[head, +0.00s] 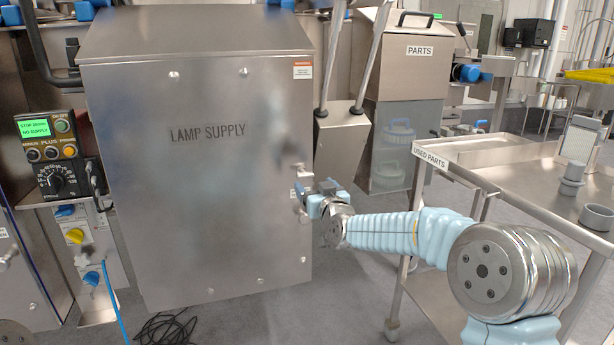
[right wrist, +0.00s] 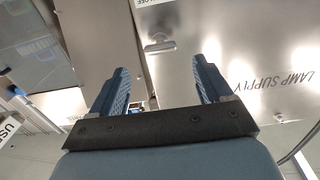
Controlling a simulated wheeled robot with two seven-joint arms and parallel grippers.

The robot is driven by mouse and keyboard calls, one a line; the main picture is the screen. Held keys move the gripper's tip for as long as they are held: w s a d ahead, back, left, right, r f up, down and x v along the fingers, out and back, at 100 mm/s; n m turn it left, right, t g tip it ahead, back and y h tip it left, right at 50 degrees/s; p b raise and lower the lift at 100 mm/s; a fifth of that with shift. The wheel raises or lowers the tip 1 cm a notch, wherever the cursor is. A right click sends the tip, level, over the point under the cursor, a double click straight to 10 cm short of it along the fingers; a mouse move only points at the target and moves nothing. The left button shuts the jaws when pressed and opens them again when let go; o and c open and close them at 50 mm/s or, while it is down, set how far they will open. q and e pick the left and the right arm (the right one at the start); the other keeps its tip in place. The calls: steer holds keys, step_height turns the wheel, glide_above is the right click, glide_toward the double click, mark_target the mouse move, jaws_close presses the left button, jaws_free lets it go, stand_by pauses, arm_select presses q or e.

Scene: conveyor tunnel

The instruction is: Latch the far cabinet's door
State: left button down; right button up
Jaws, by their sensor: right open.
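The steel cabinet marked LAMP SUPPLY (head: 200,190) fills the left middle of the head view. Its front door appears flat against the body; I cannot tell whether it is latched. A small T-shaped latch handle (right wrist: 158,43) is on the door's right edge, partly hidden by my gripper in the head view. My right gripper (head: 318,192) is at that edge, fingers pointing at the door. In the right wrist view the blue fingers (right wrist: 163,72) are open and empty, with the handle just beyond their tips, apart from them. My left gripper is out of view.
A steel cart marked USED PARTS (head: 480,165) stands at the right, with grey cups (head: 570,186) on it. A PARTS bin (head: 405,75) stands behind. A control box (head: 48,150) is left of the cabinet. A black cable (head: 168,328) lies on the floor.

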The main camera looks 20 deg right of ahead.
mark_target(306, 177)
steer(key=w+p, duration=0.1)
steer(key=w, duration=0.7)
steer(key=shift+w+a+f, duration=0.1)
steer(key=shift+w+a, duration=0.05)
steer(key=shift+w, duration=0.1)
steer(key=c, duration=1)
